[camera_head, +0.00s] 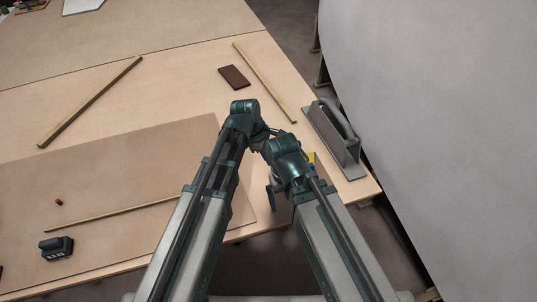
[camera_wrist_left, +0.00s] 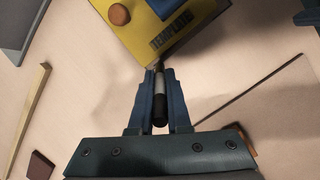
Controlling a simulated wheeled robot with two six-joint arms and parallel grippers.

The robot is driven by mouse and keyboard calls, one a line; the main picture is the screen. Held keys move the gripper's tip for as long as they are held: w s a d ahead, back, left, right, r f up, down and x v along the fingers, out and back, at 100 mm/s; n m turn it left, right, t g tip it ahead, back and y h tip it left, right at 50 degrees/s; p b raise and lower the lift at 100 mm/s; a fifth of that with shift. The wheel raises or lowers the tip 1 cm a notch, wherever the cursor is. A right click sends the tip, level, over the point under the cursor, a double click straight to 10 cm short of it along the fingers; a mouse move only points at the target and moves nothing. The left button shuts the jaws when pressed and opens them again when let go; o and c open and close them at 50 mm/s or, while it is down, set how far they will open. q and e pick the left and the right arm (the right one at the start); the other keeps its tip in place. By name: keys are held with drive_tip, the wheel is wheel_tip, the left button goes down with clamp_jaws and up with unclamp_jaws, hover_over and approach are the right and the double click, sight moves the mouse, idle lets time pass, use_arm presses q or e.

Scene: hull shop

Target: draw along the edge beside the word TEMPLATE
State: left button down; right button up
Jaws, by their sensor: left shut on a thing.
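A yellow plate (camera_wrist_left: 132,38) lies at the top of the left wrist view, with the word TEMPLATE (camera_wrist_left: 170,31) in dark letters near its edge and a round orange-brown knob (camera_wrist_left: 119,15) on it. A blue part, perhaps a gripper's, covers some of the plate. My left gripper (camera_wrist_left: 159,78) is shut on a dark pen with a grey band (camera_wrist_left: 160,84). The pen's tip points at the edge beside the word; I cannot tell whether it touches. In the head view the plate is only a yellow sliver (camera_head: 312,158) behind my right arm (camera_head: 288,160), whose fingers are mostly hidden.
A grey trowel-like tool (camera_head: 335,138) lies at the table's right edge. A wooden strip (camera_head: 265,82) and a dark brown block (camera_head: 234,76) lie beyond my arms. A large brown sheet (camera_head: 120,165) covers the left, with a small black object (camera_head: 56,248). A pale curved hull (camera_head: 440,90) stands right.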

use_arm(q)
drive_tip(key=shift+s+d, duration=0.1)
drive_tip(key=shift+s, duration=0.2)
drive_tip(key=shift+s+d, duration=0.15)
drive_tip(key=shift+s, duration=0.3)
drive_tip(key=shift+s, duration=0.1)
drive_tip(key=shift+s+d, duration=0.2)
drive_tip(key=shift+s, duration=0.45)
drive_tip(key=shift+s, duration=0.15)
drive_tip(key=shift+s+d, duration=0.2)
drive_tip(key=shift+s, duration=0.3)
drive_tip(key=shift+s, duration=0.15)
drive_tip(key=shift+s+d, duration=0.2)
drive_tip(key=shift+s, duration=0.35)
drive_tip(key=shift+s, duration=0.1)
